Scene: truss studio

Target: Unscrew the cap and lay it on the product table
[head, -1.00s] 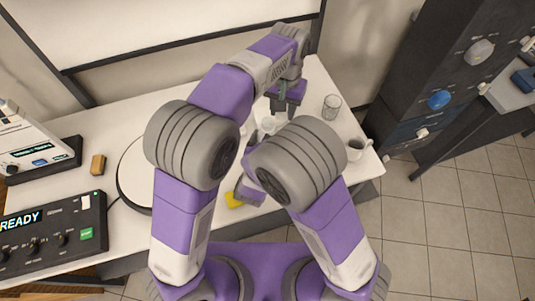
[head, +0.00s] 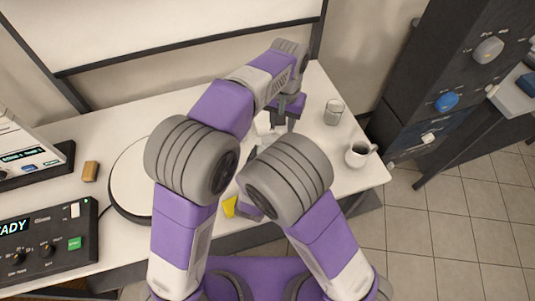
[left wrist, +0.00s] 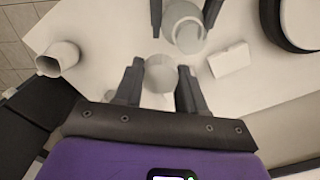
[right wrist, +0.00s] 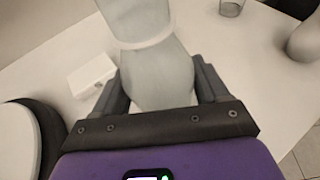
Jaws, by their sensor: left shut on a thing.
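My left gripper (head: 287,112) is above the white table (head: 325,165). In the left wrist view my left gripper (left wrist: 158,85) is shut on a small pale round cap (left wrist: 158,75). A pale bottle (left wrist: 187,38) is seen from above beyond it, between the fingers of my right gripper, apart from the cap. In the right wrist view my right gripper (right wrist: 160,92) is shut around the body of the bottle (right wrist: 155,75), whose top runs out of the picture. My arms hide most of the bottle and right gripper in the head view.
A glass (head: 333,112) and a white mug (head: 357,153) stand at the table's right. A small white box (left wrist: 231,60) lies near the bottle. A round white turntable (head: 130,180) is at left, with a tan block (head: 91,171) and a control console (head: 45,240). Table room is free around the mug.

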